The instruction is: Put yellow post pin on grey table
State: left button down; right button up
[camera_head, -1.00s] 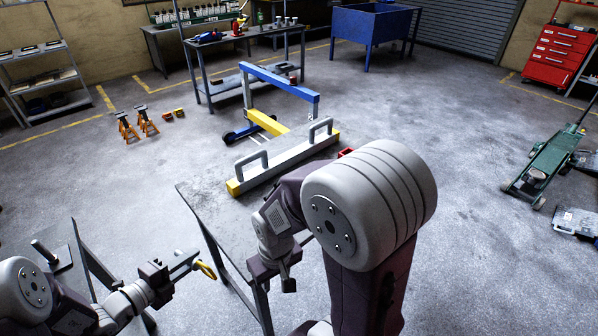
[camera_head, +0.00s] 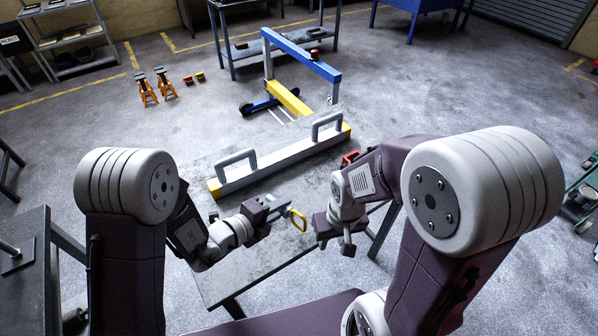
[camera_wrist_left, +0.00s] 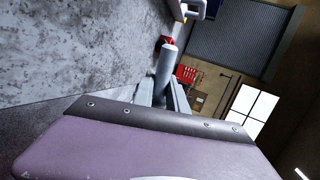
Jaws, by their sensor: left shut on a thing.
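The yellow post pin (camera_head: 298,220) shows as a yellow loop at the tip of my left gripper (camera_head: 280,210). My left gripper is shut on it and holds it over the grey table (camera_head: 238,278); the height above the top is hard to judge. In the left wrist view a grey rod (camera_wrist_left: 165,62) lies between the fingers, and the yellow loop is hidden. My right gripper (camera_head: 346,246) hangs over the table's right part, pointing down; I cannot see whether its jaws are apart.
A grey beam (camera_head: 285,163) with two handles and yellow ends lies along the table's far side. A small red object (camera_head: 350,157) is near its right end. A blue and yellow crane (camera_head: 290,97) stands behind. Bare tabletop lies in front of the beam.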

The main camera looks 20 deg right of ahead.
pick_arm(q)
jog(key=w+a+f, duration=0.2)
jog(key=w, duration=0.1)
jog(key=w+a+f, duration=0.2)
jog(key=w, duration=0.1)
jog(key=w+a+f, duration=0.3)
jog(key=shift+w+f, duration=0.1)
jog(key=shift+w, duration=0.2)
jog(key=shift+d+f, duration=0.1)
jog(key=shift+f, duration=1.95)
jog(key=c, duration=1.6)
grip_release()
jog(key=shift+f, duration=0.15)
